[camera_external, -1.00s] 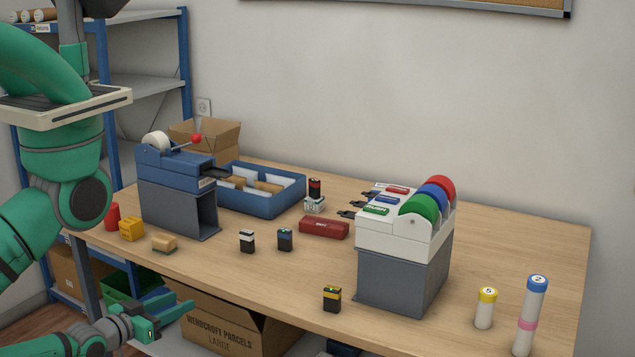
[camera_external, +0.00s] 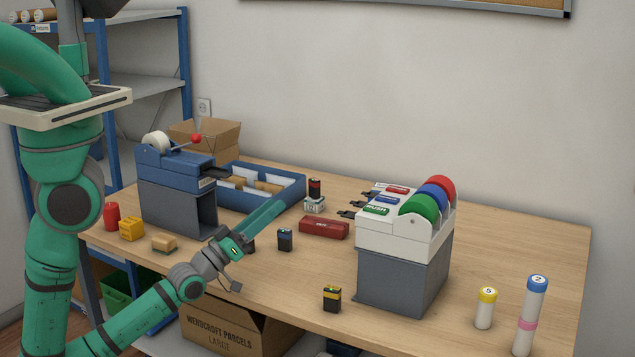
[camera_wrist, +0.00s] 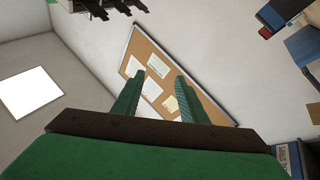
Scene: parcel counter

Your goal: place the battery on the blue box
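Several small battery-like blocks stand on the counter: a blue-and-black one (camera_external: 285,239), a black-and-yellow one (camera_external: 332,298), and a dark one (camera_external: 250,246) mostly hidden behind my gripper. A black-and-red one (camera_external: 315,188) stands on a small grey-white block. I cannot tell which is the task's battery. A blue open box (camera_external: 240,200) with cardboard pieces inside sits at the back left. My gripper (camera_external: 281,206) is above the counter, its fingers pointing up and right in front of the box's right end. In the wrist view my gripper (camera_wrist: 160,78) has its fingers apart, with nothing between them.
A blue tape dispenser (camera_external: 180,165) on a grey stand is left of the box. A red case (camera_external: 324,228) lies right of my gripper. A white rack with coloured discs (camera_external: 405,236) stands farther right. Tubes stand at the right front; the back right counter is clear.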

